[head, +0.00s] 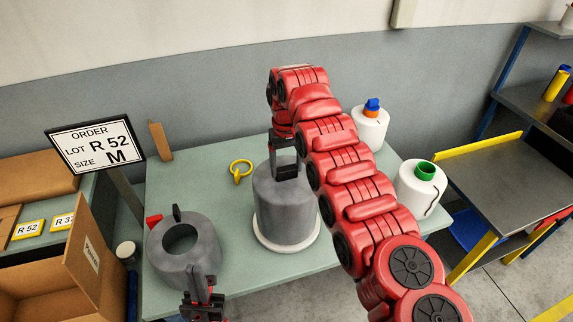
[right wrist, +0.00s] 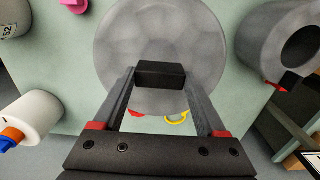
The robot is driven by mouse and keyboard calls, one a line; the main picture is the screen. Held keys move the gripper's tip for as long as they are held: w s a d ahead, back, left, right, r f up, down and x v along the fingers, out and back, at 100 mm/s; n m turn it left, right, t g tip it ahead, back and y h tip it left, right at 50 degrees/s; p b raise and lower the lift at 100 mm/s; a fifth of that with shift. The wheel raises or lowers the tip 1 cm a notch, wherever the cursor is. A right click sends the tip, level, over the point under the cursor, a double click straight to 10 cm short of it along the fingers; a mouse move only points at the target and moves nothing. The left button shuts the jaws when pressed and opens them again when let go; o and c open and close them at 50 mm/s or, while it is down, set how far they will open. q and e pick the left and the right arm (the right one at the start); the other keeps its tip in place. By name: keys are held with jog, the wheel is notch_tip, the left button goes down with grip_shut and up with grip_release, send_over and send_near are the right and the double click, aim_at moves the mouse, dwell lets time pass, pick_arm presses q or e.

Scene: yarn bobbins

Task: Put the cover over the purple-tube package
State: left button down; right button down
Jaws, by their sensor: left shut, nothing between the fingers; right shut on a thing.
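A grey cylindrical cover (head: 285,207) stands upright in the middle of the table, with a white round base (head: 288,246) showing around its foot. I cannot tell whether the cover rests on that base. My right gripper (head: 285,172) is shut on the cover's dark handle (right wrist: 160,75), seen from above in the right wrist view. No purple tube shows on the covered spot; whatever is inside is hidden. A pink piece (right wrist: 75,5) shows at the top edge of the right wrist view, mostly cut off. My left gripper (head: 204,286) is shut and empty, at the table's front left.
A grey hollow cylinder (head: 205,238) sits at the table's left, close to my left gripper. A blue-tubed white bobbin (head: 368,130) and a green-tubed one (head: 420,188) stand on the right. A yellow ring (head: 240,168) lies behind the cover. An order sign (head: 95,145) stands at left.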

jog(key=shift+f, duration=0.35)
grip_release()
jog(key=shift+r, duration=0.1)
jog(key=shift+r, duration=0.4)
notch_tip(320, 180, up, 4)
jog(key=shift+f+p, duration=0.25)
jog(key=shift+p, duration=0.2)
notch_tip(320, 180, up, 13)
jog(key=p, duration=1.3)
